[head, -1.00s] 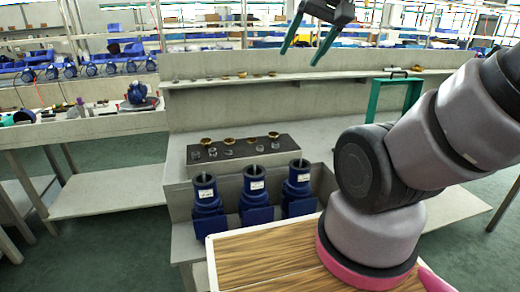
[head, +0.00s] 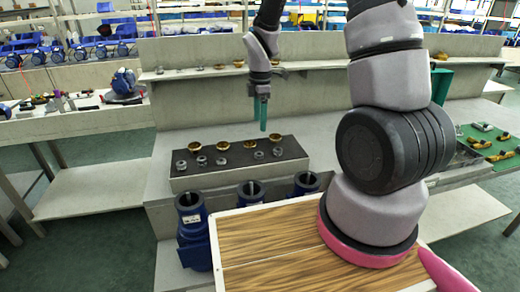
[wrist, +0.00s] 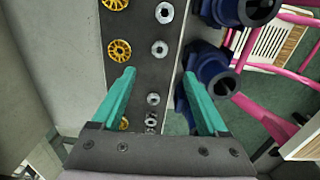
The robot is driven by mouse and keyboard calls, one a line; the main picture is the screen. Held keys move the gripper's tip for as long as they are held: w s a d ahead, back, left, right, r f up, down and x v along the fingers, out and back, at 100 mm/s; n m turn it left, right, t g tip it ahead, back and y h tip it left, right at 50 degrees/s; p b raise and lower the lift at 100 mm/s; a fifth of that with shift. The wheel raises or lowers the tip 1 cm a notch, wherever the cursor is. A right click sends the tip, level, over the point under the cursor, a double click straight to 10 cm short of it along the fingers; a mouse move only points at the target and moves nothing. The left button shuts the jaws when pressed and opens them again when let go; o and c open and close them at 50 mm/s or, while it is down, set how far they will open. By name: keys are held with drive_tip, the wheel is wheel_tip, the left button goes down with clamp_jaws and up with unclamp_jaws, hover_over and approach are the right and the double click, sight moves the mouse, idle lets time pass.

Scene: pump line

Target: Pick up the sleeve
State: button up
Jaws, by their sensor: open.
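Several small silver ring-shaped parts (head: 222,160) stand in the front row on a dark mat (head: 290,150); which of them is the sleeve I cannot tell. Several gold wheel-like parts (head: 275,137) form the row behind. My gripper (head: 260,118) points down above the mat, with its teal fingers overlapping in the head view. In the wrist view my gripper (wrist: 160,76) is open and empty. Silver parts, one of them here (wrist: 153,99), show between its fingers, below them.
Three blue pump housings (head: 192,222) stand upright in front of the mat, close to the right finger in the wrist view. A shelf (head: 200,72) with small parts runs behind. A green mat (head: 490,140) with parts lies at the right. My wood-topped base fills the front.

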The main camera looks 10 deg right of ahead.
drive_tip(key=n, duration=0.1)
hover_over(259, 156)
drive_tip(key=w, duration=0.2)
drive_tip(key=f, duration=0.7)
drive_tip(key=shift+s+d+f, duration=0.1)
drive_tip(key=shift+d, duration=0.1)
drive_tip(key=shift+s+f, duration=0.15)
drive_tip(key=shift+f, duration=1.3)
drive_tip(key=shift+s+f, duration=0.1)
drive_tip(key=shift+f, duration=1.3)
clamp_jaws()
